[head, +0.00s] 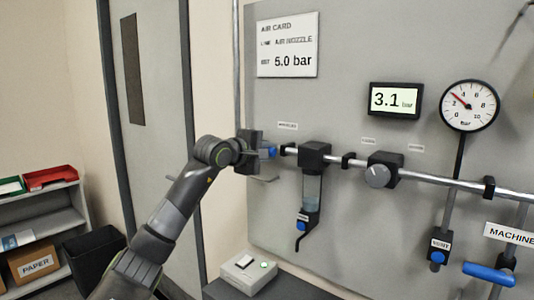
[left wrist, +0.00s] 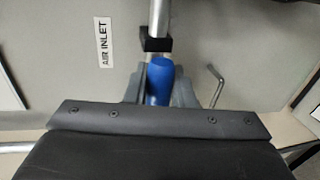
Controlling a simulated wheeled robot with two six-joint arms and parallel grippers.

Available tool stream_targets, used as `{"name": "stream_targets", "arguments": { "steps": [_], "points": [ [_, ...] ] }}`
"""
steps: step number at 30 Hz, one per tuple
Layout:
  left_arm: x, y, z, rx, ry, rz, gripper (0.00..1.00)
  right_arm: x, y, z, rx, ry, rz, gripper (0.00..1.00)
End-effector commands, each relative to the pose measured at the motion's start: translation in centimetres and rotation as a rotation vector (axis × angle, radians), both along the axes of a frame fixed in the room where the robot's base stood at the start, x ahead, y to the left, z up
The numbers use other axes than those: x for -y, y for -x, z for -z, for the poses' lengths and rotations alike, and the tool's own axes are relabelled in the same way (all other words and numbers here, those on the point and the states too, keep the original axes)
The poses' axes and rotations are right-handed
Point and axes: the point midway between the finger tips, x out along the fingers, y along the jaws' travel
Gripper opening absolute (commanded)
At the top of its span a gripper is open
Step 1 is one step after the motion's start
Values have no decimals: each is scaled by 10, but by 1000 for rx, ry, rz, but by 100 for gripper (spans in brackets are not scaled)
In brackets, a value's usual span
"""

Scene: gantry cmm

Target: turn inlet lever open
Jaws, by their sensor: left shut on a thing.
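The blue inlet lever (left wrist: 159,80) sits between the fingers of my left gripper (left wrist: 160,92) in the left wrist view, below the AIR INLET label (left wrist: 105,44). It appears in line with the pipe there. In the head view my left gripper (head: 264,152) reaches the left end of the pipe and is shut on the lever. My right gripper is in neither view.
The pipe (head: 447,181) runs right past a filter bowl (head: 311,190), a regulator knob (head: 378,175), a blue VENT lever (head: 437,257) and a blue MACHINE lever (head: 489,273). The display (head: 394,100) reads 3.1 bar, beside a dial gauge (head: 469,105). A card (head: 287,45) says 5.0 bar.

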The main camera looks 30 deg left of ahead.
Motion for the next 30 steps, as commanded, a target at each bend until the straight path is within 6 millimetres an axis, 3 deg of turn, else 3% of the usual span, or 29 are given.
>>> {"name": "stream_targets", "arguments": {
  "steps": [18,19,23,30],
  "points": [
    [0,0,5,0,-47,0,0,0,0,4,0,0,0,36],
    [0,0,5,-1,-47,0,24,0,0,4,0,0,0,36],
    [0,0,5,0,-46,0,41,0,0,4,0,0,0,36],
    [0,0,4,2,-45,0,42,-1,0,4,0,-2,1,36]
  ]
}}
